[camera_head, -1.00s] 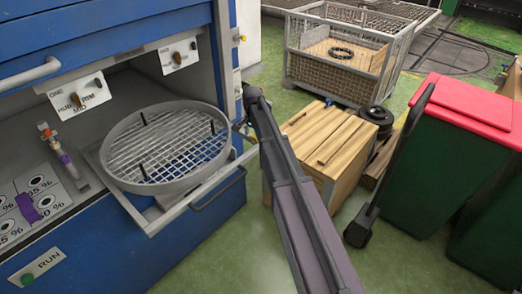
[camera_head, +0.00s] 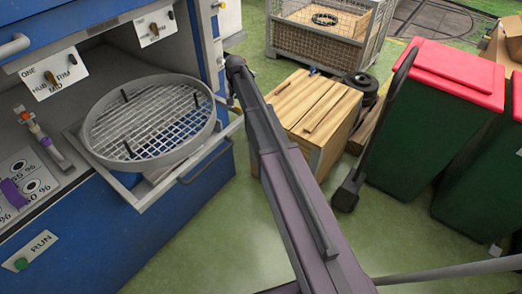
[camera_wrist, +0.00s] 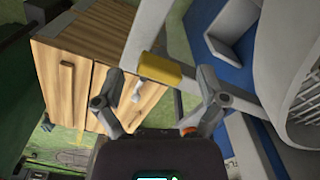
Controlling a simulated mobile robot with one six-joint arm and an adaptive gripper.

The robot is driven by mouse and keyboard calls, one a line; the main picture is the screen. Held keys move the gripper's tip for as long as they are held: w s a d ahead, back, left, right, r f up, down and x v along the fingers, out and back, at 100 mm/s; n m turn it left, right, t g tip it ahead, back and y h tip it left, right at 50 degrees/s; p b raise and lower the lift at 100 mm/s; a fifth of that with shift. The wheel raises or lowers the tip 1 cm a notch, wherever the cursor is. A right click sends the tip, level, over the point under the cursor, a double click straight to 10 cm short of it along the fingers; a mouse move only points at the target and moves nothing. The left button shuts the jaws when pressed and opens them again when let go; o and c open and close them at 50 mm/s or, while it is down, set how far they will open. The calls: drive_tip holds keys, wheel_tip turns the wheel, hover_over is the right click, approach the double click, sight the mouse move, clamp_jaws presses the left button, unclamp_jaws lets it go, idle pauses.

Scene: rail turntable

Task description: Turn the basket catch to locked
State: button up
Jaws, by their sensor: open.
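The round wire-mesh basket (camera_head: 150,122) sits on a pulled-out grey frame (camera_head: 150,196) at the blue cabinet. In the wrist view its rim (camera_wrist: 279,75) is at the right edge. A yellow block (camera_wrist: 160,69) is fixed on a grey bar of the frame there; I cannot tell for sure whether it is the catch, and no locked mark is legible. My gripper (camera_wrist: 158,104) is open, and its spread fingers are just short of the yellow block, with nothing between them held. In the head view my arm hides the gripper.
A wooden box (camera_head: 312,112) stands close to the frame's right. Green bins with red lids (camera_head: 450,75) and a wire crate (camera_head: 325,30) are beyond. The cabinet carries a HUB/MID/RIM dial (camera_head: 52,77) and a RUN button (camera_head: 21,264). Green floor is open in front.

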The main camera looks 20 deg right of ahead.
sight(238, 107)
drive_tip(key=n, duration=0.5)
drive_tip(key=shift+n, duration=0.4)
drive_tip(key=n, duration=0.6)
wheel_tip(238, 107, up, 14)
drive_tip(key=p, duration=1.4)
drive_tip(key=s+f+m+b, duration=0.3)
drive_tip(key=s+f+b, duration=0.1)
drive_tip(key=s, duration=1.1)
drive_tip(key=s+f+m+b, duration=0.3)
drive_tip(key=s+f+b, duration=0.1)
drive_tip(key=s, duration=1)
drive_tip(key=shift+s+f+m, duration=0.25)
drive_tip(key=shift+s+m, duration=0.15)
